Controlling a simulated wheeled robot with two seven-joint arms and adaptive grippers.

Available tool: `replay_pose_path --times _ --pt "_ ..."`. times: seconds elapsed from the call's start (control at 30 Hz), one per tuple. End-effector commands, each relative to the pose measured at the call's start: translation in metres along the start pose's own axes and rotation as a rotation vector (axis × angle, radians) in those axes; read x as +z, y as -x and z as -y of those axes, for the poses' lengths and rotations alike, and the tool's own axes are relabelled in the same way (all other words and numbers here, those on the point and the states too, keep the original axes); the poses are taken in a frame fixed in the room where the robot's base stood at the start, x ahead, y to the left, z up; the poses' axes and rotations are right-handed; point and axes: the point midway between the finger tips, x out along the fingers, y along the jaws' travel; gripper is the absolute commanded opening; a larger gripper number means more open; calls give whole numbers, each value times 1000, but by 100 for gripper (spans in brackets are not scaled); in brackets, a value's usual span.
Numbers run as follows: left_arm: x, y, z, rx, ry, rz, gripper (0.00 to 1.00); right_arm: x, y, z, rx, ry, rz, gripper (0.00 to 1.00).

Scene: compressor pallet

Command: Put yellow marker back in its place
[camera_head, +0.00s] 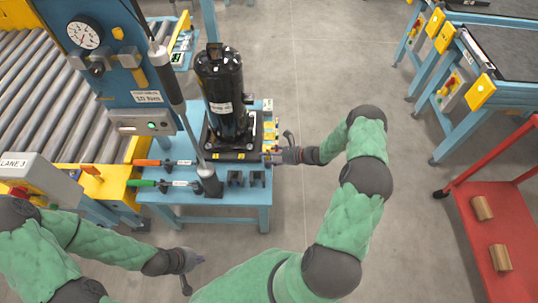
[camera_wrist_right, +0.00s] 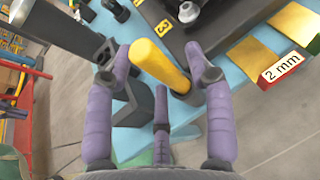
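The yellow marker (camera_wrist_right: 158,65) lies diagonally between the fingers of my right gripper (camera_wrist_right: 162,70) in the right wrist view, with a dark end at the lower right. The purple fingers surround it closely; I cannot tell whether they press on it. In the head view my right gripper (camera_head: 280,157) is at the right edge of the blue table, and the marker cannot be made out there. Two dark holders (camera_head: 235,179) (camera_head: 257,179) stand at the table front; one holder (camera_wrist_right: 132,103) is beside the marker in the wrist view. My left gripper (camera_head: 190,262) is low, away from the table; its fingers are too small to read.
A black compressor (camera_head: 222,95) stands on the blue table (camera_head: 225,212). Orange (camera_head: 147,163) and green (camera_head: 142,183) handled tools lie at its left. A 2 mm block (camera_wrist_right: 283,68) is near my right gripper. A roller conveyor (camera_head: 35,95) is left, a red cart (camera_head: 485,250) right.

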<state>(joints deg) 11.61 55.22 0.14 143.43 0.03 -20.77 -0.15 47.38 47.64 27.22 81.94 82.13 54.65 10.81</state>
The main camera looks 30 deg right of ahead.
Motion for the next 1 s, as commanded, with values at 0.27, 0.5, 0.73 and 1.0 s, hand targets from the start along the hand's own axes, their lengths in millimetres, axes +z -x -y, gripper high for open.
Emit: replay_pose_path --times 0.27,0.5,0.73,1.0 --pt "0 0 0 0 0 0 0 0 6 0 -1 0 0 54" --pt "0 0 0 0 0 0 0 0 45 2 -5 0 -1 54" --pt "0 0 0 0 0 0 0 0 89 1 -3 0 -1 54" --pt "0 0 0 0 0 0 0 0 117 0 0 -1 0 54"
